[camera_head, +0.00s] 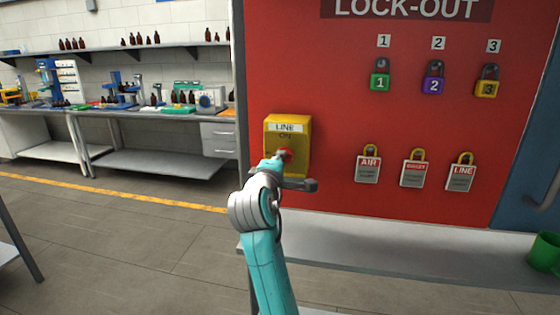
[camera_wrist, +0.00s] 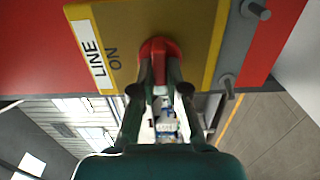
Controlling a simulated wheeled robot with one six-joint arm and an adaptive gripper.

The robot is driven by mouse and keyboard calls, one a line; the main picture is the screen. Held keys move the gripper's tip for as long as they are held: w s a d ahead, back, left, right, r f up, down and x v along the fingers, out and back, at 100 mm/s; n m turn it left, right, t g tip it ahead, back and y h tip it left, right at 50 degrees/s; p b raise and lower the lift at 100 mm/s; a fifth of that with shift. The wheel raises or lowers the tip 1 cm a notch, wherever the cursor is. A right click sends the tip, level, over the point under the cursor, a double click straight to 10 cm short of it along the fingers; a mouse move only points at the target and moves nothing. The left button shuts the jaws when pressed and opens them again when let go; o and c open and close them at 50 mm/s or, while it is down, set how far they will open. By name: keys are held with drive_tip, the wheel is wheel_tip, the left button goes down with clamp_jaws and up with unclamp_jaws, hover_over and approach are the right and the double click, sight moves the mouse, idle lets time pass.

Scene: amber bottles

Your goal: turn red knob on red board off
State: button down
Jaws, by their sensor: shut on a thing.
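The red lock-out board (camera_head: 340,90) stands upright ahead of me. A yellow box (camera_head: 302,150) marked "LINE" and "ON" is mounted at its lower left. The red knob (camera_head: 285,154) is on the front of this box, partly hidden by my arm in the head view. In the wrist view the yellow box (camera_wrist: 195,25) fills the top, with the red knob (camera_wrist: 158,48) in the middle. My gripper (camera_wrist: 160,72) is shut on the red knob, one finger on each side of it. The knob's pointer direction is hidden.
Numbered padlocks, such as the green one (camera_head: 380,80), hang on the board, with tagged padlocks such as the "AIR" one (camera_head: 368,168) below. A grey ledge (camera_head: 400,235) runs under the board. A green bin (camera_head: 545,253) is at right. Open floor (camera_head: 110,235) lies left.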

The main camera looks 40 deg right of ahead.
drive_tip(key=shift+f, duration=0.1)
idle(0.4)
drive_tip(key=c, duration=1.2)
unclamp_jaws()
drive_tip(key=v, duration=1.2)
